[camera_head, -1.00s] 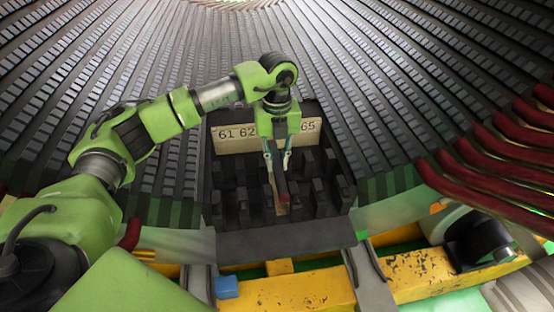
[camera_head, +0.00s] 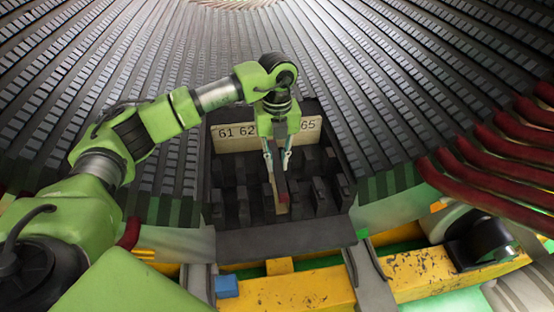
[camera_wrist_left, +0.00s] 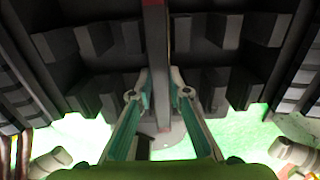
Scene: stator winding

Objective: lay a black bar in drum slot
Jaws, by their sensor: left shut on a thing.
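My left gripper (camera_head: 277,158) is shut on a dark bar (camera_head: 281,182) over the black slotted rack, fingers pointing down. The bar's near end shows dull red. In the left wrist view the bar (camera_wrist_left: 155,40) runs up the picture between the two fingertips of my left gripper (camera_wrist_left: 160,85), with a red patch at the top. The drum (camera_head: 410,75) is the large grey ribbed surface with long slots, curving behind and to both sides of the rack. The bar is apart from the drum slots. The right gripper is not in view.
The black rack (camera_head: 240,205) has several upright blocks and a pale number plate (camera_head: 234,134) at its back. Red bars (camera_head: 490,160) lie at the right. Yellow beams (camera_head: 300,292) and a blue block (camera_head: 227,286) are in front. My left arm fills the left side.

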